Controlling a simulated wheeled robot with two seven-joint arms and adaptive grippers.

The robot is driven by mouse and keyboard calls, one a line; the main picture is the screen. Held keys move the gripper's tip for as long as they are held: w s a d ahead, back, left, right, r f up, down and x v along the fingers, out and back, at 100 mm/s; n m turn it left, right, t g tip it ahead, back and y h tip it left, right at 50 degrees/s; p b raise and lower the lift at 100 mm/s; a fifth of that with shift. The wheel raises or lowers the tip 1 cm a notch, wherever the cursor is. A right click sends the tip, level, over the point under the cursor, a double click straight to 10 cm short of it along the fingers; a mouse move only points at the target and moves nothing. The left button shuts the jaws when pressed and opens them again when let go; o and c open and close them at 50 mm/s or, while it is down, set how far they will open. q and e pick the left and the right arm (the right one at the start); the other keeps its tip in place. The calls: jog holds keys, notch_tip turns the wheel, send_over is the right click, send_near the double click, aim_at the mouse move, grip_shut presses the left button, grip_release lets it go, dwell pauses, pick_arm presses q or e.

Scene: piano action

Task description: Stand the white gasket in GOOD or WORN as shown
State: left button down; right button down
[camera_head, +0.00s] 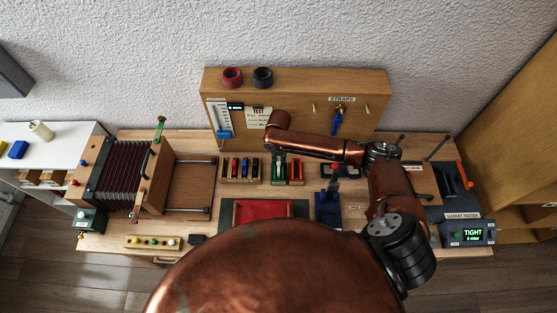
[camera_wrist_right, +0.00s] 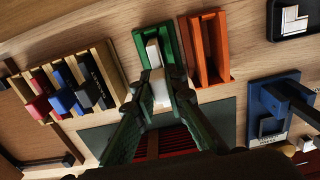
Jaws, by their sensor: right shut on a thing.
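My right gripper (camera_wrist_right: 159,100) is shut on the white gasket (camera_wrist_right: 154,54) in the right wrist view. The gasket's far end reaches over or into the green rack (camera_wrist_right: 139,42); I cannot tell how deep it sits. The orange rack (camera_wrist_right: 222,45) stands just right of the green one, its slots looking empty. In the head view my right gripper (camera_head: 279,155) is above the green rack, and the orange rack (camera_head: 299,173) is beside it. The gasket tester's screen (camera_head: 473,233) reads TIGHT. Rack labels are not readable. My left gripper is out of view.
A wooden rack (camera_head: 230,172) with several coloured pieces stands left of the green rack. A red tray (camera_head: 264,209) lies in front. A blue fixture (camera_head: 327,209) is to the right. The bellows (camera_head: 123,174) stands at left. A wooden back panel (camera_head: 300,98) rises behind.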

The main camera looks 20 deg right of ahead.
jog(key=shift+f+b, duration=0.3)
jog(key=shift+f, duration=0.7)
dwell(0.4)
dwell(0.4)
jog(key=c, duration=1.9)
grip_release()
jog(key=shift+o, duration=0.3)
jog(key=shift+o, duration=1.1)
notch_tip(320, 180, up, 8)
jog(key=p, duration=0.7)
jog(key=shift+f, duration=0.15)
